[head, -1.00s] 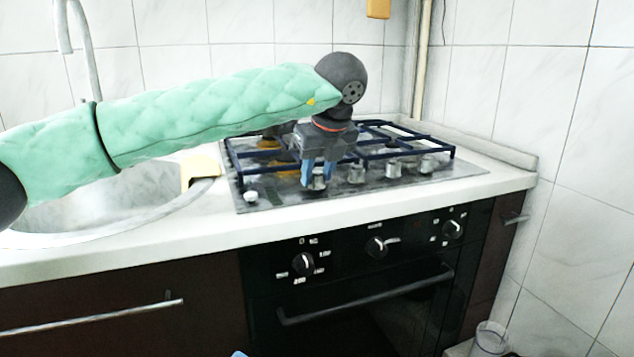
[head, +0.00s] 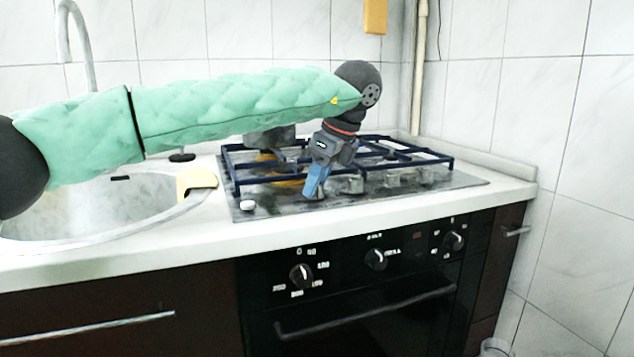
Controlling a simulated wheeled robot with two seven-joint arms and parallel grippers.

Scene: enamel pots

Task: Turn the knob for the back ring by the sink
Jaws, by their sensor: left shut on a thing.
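The gas hob (head: 455,181) is set in the white worktop, with a row of metal knobs along its front edge. My left gripper (head: 313,188) reaches down to the leftmost metal knob. Its blue fingers are shut on that knob, turned nearly edge-on to the view, and hide most of it. More metal knobs stand to the right, the nearest one (head: 352,184) clear of the fingers. A white knob or button (head: 247,205) sits at the hob's left front corner. My right gripper is out of view.
Dark pan-support bars (head: 425,152) cover the hob. A grey object (head: 268,140), partly hidden by my arm, stands at the back left. The sink (head: 90,205) with its tap (head: 78,40) is at left, a yellow thing (head: 198,180) on its rim. Oven knobs (head: 301,276) are below.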

